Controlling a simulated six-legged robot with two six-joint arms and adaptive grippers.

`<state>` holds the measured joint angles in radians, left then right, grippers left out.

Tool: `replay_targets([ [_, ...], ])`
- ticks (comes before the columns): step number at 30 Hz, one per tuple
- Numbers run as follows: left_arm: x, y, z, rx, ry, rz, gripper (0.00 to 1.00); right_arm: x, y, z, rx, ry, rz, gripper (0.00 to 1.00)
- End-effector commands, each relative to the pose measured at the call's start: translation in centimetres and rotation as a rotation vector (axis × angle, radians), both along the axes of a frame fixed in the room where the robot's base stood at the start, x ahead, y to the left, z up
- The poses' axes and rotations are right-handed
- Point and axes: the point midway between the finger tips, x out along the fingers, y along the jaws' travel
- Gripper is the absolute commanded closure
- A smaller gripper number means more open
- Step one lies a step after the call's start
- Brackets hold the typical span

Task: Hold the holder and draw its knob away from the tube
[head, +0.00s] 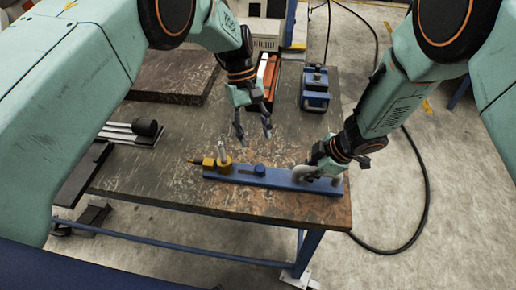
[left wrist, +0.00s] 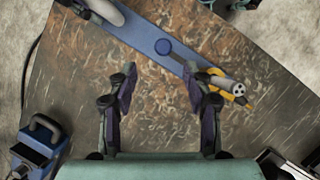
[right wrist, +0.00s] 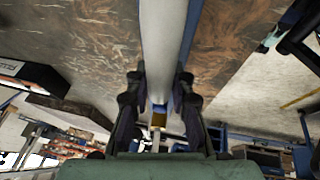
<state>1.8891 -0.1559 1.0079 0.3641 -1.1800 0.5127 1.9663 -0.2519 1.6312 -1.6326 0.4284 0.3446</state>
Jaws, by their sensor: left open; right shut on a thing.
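The holder is a long blue bar (head: 280,180) lying on the worn table. My right gripper (head: 318,166) is shut on the grey handle (right wrist: 163,45) at the bar's right end. My left gripper (head: 254,134) is open and empty above the table, behind the bar and near the knob.
A blue vise-like block (head: 316,92) stands at the back right of the table (head: 165,172). A red-orange box (head: 267,72) is behind my left gripper. A dark slab (head: 170,77) is at the back left.

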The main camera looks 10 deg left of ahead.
Motion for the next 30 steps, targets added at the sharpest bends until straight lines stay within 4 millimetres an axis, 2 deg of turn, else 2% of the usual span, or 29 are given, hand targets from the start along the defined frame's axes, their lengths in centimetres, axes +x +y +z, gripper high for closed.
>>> replay_targets([
  [6,0.6,0.5,1.9,0.000,0.000,-0.001,0.50,0.1,0.1,0.2,0.003,-0.002,-0.001,1.00],
  [18,0.7,0.5,2.1,0.000,0.000,-0.001,0.50,0.1,0.0,0.1,0.003,-0.002,-0.001,1.00],
  [19,0.7,0.5,2.1,0.000,0.000,-0.001,0.50,0.1,0.0,0.1,0.003,-0.002,-0.001,0.77],
  [28,0.7,0.5,2.1,0.000,0.000,-0.001,0.50,0.1,0.0,0.1,0.001,-0.001,0.000,0.52],
  [30,0.7,0.5,2.1,0.000,0.000,-0.001,0.50,0.0,0.0,0.0,0.001,-0.001,0.000,0.52],
])
